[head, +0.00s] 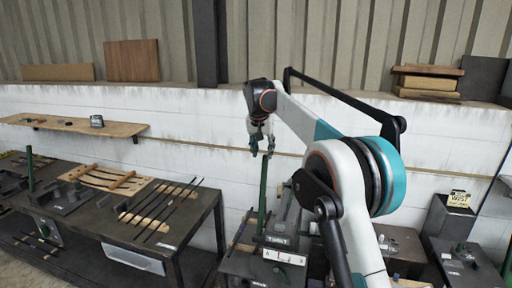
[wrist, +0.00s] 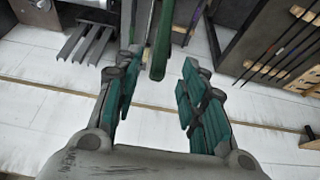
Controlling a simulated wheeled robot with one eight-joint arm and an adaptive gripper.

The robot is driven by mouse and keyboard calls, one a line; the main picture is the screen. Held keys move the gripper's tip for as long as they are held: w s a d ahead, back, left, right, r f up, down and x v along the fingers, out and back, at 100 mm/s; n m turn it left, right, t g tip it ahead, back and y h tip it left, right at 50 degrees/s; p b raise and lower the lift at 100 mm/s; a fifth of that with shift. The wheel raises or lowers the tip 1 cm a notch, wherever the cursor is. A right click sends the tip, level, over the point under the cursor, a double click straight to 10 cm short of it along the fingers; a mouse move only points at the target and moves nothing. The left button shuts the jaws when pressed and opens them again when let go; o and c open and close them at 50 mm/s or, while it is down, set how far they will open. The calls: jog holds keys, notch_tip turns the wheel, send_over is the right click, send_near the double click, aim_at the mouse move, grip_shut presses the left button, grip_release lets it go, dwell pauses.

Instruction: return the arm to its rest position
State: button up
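My gripper (head: 262,150) hangs pointing down at the end of my raised arm, in front of the white wall in the head view. In the wrist view its two teal-padded fingers (wrist: 159,82) stand wide apart with nothing held between them. A green upright post (head: 263,188) rises from a dark stand just below the fingers. In the wrist view the post (wrist: 162,40) shows near the fingertips, closer to the left finger. I cannot tell whether the post touches that finger.
A dark bench (head: 190,240) on the left carries thin rods (head: 160,208) on wooden strips and a wooden rack (head: 108,180). A wooden shelf (head: 75,125) juts from the wall. Dark stands (head: 460,262) are at the right. The space before the upper wall looks clear.

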jog(key=s+d+f+n+b, duration=0.1)
jog(key=s+d+b, duration=0.25)
jog(key=s, duration=0.55)
jog(key=s+d+f+t+y+b, duration=0.15)
jog(key=s+b, duration=0.25)
jog(key=s, duration=0.5)
jog(key=s+d+f+n+b, duration=0.1)
jog(key=s+d+b, duration=0.2)
jog(key=s, duration=0.6)
jog(key=s+d+f+n+t+b, duration=0.1)
jog(key=s+f+b, duration=0.7)
jog(key=s+f, duration=1.5)
jog(key=s+d+n, duration=0.1)
jog(key=s+d, duration=0.1)
jog(key=shift+s+d+f+b, duration=0.2)
jog(key=shift+s+b, duration=0.15)
jog(key=shift+t, duration=0.25)
jog(key=shift+c, duration=0.5)
jog(key=shift+w, duration=0.1)
